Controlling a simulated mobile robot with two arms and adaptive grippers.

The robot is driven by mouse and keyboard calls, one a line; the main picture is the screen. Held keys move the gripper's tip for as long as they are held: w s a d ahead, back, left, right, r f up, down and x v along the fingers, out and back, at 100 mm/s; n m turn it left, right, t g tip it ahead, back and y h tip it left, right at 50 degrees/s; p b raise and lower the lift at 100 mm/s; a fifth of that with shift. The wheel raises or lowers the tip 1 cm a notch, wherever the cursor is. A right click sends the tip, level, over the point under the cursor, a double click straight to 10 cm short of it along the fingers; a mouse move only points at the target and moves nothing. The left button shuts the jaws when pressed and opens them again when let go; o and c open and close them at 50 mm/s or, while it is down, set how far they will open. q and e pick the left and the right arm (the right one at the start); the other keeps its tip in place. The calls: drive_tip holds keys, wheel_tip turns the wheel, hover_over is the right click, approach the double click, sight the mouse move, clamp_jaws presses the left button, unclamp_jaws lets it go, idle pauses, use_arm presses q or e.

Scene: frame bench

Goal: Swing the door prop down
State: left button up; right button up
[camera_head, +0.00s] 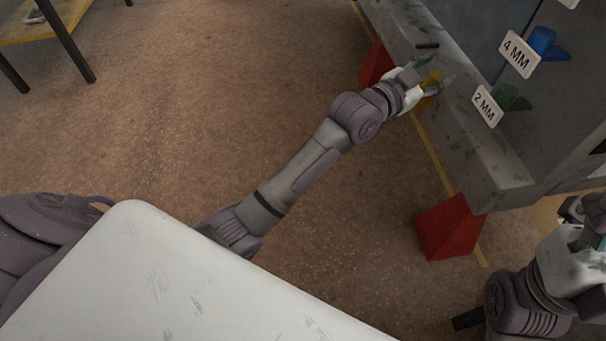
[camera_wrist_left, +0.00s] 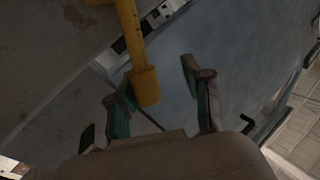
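In the head view only a small yellow part (camera_head: 432,78) shows beside the grey frame. My left gripper (camera_head: 436,71) is at the prop, with its fingers apart. In the left wrist view, the left gripper (camera_wrist_left: 155,95) has one finger on each side of the prop's round end, with a visible gap on the right; contact on the left is unclear. My right gripper (camera_head: 598,225) is partly cut off at the right edge, its opening unclear.
A worn grey frame (camera_head: 470,150) stands on red blocks (camera_head: 449,227). A dark handle (camera_head: 428,45) is near the left gripper.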

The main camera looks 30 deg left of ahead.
use_arm(q)
drive_tip(key=shift+w+a+r+n+g, duration=0.15)
drive_tip(key=shift+w+a+n, duration=0.1)
drive_tip(key=shift+w+n, duration=0.15)
drive_tip(key=shift+w+a+r+n+g, duration=0.1)
drive_tip(key=shift+w+a+n+g, duration=0.1)
drive_tip(key=shift+w+n, duration=0.15)
drive_tip(key=p+v, duration=0.5)
drive_tip(key=v, duration=0.9)
drive_tip(key=a+f+n+g+y+p, duration=0.4)
drive_tip(key=f+p, duration=0.5)
drive_tip(key=p, duration=0.7)
drive_tip(key=s+a+f+g+y+p, duration=0.3)
drive_tip(key=s+f+p, duration=0.5)
drive_tip(key=s+p, duration=0.5)
drive_tip(key=shift+s+a+g, duration=0.45)
drive_tip(key=shift+a+g, duration=0.2)
drive_tip(key=shift+a, duration=0.45)
drive_tip(key=shift+f+n, duration=0.1)
drive_tip(key=shift+n, duration=0.15)
